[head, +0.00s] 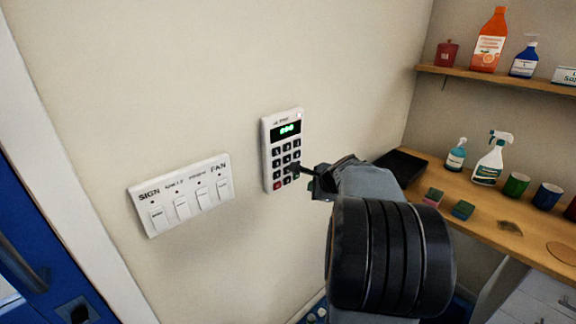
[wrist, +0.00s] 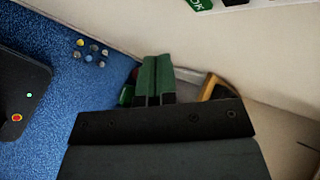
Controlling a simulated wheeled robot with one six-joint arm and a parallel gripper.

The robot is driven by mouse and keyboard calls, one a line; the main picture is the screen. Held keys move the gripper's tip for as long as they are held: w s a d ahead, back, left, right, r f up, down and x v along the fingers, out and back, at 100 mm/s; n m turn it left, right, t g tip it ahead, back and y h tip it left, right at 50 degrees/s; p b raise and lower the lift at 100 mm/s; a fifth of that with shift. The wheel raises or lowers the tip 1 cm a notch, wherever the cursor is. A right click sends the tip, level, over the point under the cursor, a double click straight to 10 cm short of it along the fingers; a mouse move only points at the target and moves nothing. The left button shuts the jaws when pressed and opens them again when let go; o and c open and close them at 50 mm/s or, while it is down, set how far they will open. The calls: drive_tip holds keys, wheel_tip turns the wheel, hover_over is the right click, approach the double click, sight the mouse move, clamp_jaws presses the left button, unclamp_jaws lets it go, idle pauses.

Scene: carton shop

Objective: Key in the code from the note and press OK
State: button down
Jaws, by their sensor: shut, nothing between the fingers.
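The white keypad (head: 267,150) is mounted on the wall in the head view, with a lit green display (head: 286,130), dark keys and a red key at the lower left. The display's characters are too small to read surely. My gripper (head: 296,169) is shut and empty, its tip in front of the lower right keys and hiding some of them. I cannot tell whether it touches a key. In the wrist view the closed green fingers (wrist: 152,78) show, and a green OK key (wrist: 198,4) is at the top edge. No note is readable in either view.
A white switch panel (head: 182,194) labelled SIGN and FAN is on the wall left of the keypad. At right, a wooden counter (head: 530,232) holds a black tray (head: 405,166), bottles and cups, below a shelf (head: 500,80) with bottles. A blue door (head: 30,230) is at far left.

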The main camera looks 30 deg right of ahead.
sight(287, 147)
drive_tip(key=s+r+n, duration=0.1)
drive_tip(key=r+n, duration=0.4)
drive_tip(key=n, duration=0.3)
drive_tip(key=s+a+r+n+y, duration=0.1)
drive_tip(key=s+r+n, duration=0.1)
drive_tip(key=r+n, duration=0.3)
drive_tip(key=shift+s+a+n+g+b, duration=0.2)
drive_tip(key=shift+a+n+g+b, duration=0.15)
drive_tip(key=shift+n, duration=1.95)
drive_tip(key=shift+w, duration=0.1)
drive_tip(key=shift+w+a+p, duration=0.25)
drive_tip(key=shift+w+p, duration=0.35)
drive_tip(key=shift+w, duration=0.8)
drive_tip(key=shift+w+a+p, duration=0.25)
drive_tip(key=shift+w+p, duration=0.4)
drive_tip(key=shift+w, duration=0.8)
drive_tip(key=shift+w+a+p, duration=0.25)
drive_tip(key=shift+w+p, duration=0.35)
drive_tip(key=shift+w, duration=0.8)
drive_tip(key=shift+w, duration=0.1)
drive_tip(key=shift+w, duration=0.3)
